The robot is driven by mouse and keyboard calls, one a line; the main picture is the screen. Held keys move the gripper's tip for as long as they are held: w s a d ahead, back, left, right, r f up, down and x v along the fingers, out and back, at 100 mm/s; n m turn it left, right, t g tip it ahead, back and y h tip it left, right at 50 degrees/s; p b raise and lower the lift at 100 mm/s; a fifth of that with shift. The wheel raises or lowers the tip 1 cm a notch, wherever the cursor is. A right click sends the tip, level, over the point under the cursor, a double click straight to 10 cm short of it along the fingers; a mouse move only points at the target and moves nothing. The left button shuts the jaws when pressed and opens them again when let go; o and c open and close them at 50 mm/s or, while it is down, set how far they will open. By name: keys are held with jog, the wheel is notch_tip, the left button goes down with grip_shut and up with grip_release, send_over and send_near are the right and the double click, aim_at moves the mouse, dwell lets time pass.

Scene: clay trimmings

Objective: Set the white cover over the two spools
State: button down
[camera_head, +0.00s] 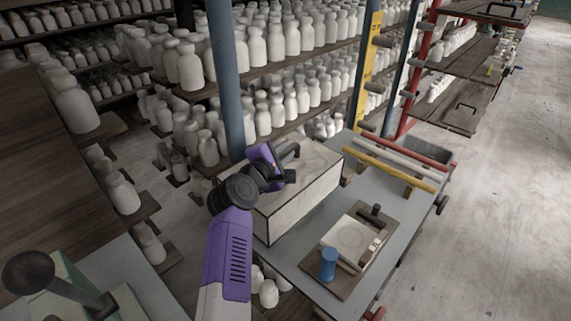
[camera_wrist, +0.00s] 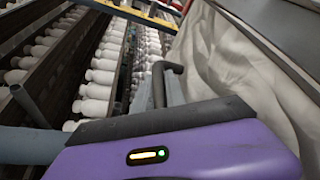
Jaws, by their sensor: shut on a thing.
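The white cover (camera_head: 316,196) is a large box with dark edges and a creased-looking top. It stands or hovers at the left part of the grey table; I cannot tell if it touches. My gripper (camera_head: 286,157) is at its upper left end, shut on a dark bent handle there. The handle (camera_wrist: 160,82) also shows in the wrist view, beside the cover's pale creased surface (camera_wrist: 225,60). A blue cylinder (camera_head: 328,264), possibly a spool, stands on a board right of the cover. I cannot make out a clear pair of spools; the cover hides the table behind it.
The wooden board (camera_head: 322,283) also bears a pale plate (camera_head: 350,238) and small dark tools. Yellow, white and red rods (camera_head: 395,168) lie across the table's far end, near a grey bin (camera_head: 437,156). Shelves of white bottles (camera_head: 290,40) and a blue post (camera_head: 226,80) stand close behind.

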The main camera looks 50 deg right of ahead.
jog(key=shift+f, duration=2.35)
jog(key=c, duration=1.4)
grip_release()
jog(key=shift+o, duration=0.2)
jog(key=b+v, duration=0.3)
jog(key=v, duration=0.9)
